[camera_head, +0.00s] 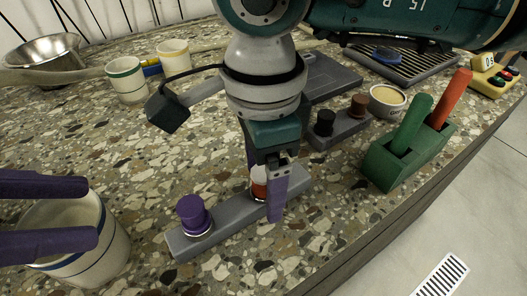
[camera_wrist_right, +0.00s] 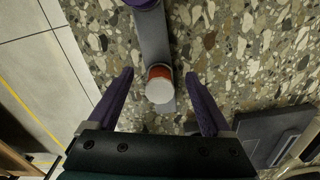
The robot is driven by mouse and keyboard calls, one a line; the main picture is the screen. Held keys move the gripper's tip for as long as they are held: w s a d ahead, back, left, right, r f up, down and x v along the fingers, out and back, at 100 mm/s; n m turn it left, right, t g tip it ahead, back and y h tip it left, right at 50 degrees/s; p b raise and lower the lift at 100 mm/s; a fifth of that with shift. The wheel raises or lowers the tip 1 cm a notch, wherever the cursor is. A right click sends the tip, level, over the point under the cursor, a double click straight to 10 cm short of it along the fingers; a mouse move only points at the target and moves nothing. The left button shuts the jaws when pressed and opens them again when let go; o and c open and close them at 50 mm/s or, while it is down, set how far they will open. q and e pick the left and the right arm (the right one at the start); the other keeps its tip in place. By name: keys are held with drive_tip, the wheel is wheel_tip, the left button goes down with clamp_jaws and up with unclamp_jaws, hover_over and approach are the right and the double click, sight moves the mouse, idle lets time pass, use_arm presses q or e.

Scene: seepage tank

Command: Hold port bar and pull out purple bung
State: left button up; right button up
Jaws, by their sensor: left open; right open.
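The grey port bar (camera_head: 228,222) lies on the speckled counter. The purple bung (camera_head: 193,214) stands upright in its near-left end, and a red bung with a pale top (camera_head: 259,186) stands farther along it. My right gripper (camera_head: 266,195) is open, pointing down over the bar's far part. In the right wrist view its fingers (camera_wrist_right: 159,74) are spread either side of the bar (camera_wrist_right: 152,40), with the red bung (camera_wrist_right: 159,86) between them and apart from both. The purple bung (camera_wrist_right: 142,3) is cut by the top edge there. My left gripper (camera_head: 88,213) is open and empty at the left.
A white cup with blue bands (camera_head: 105,255) stands behind the left fingers. A green block (camera_head: 378,168) with green and red pegs and a grey bar with black and brown bungs (camera_head: 340,130) stand to the right. Two cups and a metal bowl (camera_head: 40,58) are at the back left.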

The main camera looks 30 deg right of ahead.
drive_tip(key=shift+f, duration=0.3)
clamp_jaws()
idle(0.6)
idle(0.8)
use_arm(q)
drive_tip(key=o, duration=0.3)
drive_tip(key=shift+w, duration=0.1)
